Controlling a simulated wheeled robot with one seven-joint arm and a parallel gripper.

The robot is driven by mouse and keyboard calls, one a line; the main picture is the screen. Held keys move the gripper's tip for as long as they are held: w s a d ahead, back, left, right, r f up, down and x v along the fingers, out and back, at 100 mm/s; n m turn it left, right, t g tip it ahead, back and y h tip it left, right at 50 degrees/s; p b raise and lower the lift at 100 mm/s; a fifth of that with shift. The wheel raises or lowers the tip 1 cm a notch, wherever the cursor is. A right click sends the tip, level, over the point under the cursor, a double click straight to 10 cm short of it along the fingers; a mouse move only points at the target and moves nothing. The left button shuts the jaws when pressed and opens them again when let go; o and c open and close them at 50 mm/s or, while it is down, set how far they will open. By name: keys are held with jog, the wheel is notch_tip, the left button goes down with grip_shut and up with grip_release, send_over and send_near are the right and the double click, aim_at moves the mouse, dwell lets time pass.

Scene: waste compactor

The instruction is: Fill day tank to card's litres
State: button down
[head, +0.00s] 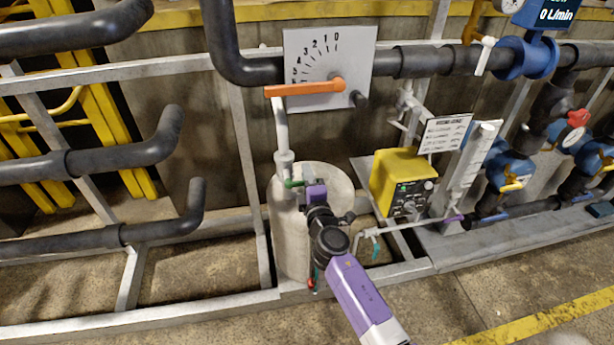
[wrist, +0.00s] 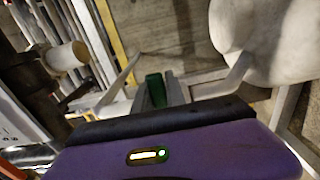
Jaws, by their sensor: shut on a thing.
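The white day tank (head: 340,180) stands behind my arm, partly hidden by it. A white pipe (head: 282,130) comes down to its top and carries a small valve with a green handle (head: 293,183). My gripper (head: 304,186) is at this valve, shut on the green handle. In the wrist view the green handle (wrist: 155,90) shows between the fingers. The card (head: 446,134) hangs above the yellow pump; its print is too small to read surely. A scale plate (head: 350,50) with numbers has an orange lever (head: 305,88) lying almost level. A blue meter (head: 556,14) reads 0 L/min.
A yellow pump box (head: 402,182) and an upright clear tube (head: 472,165) stand right of the tank. Dark pipes (head: 95,160) jut in from the left. A grey frame rail (head: 150,325) runs along the front. Blue valves (head: 510,170) crowd the right.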

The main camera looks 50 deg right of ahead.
jog(key=c, duration=1.4)
grip_release()
jog(key=shift+f, duration=0.1)
jog(key=shift+o, duration=0.2)
jog(key=v, duration=0.8)
jog(key=shift+w+b, duration=0.1)
jog(key=shift+b, duration=0.2)
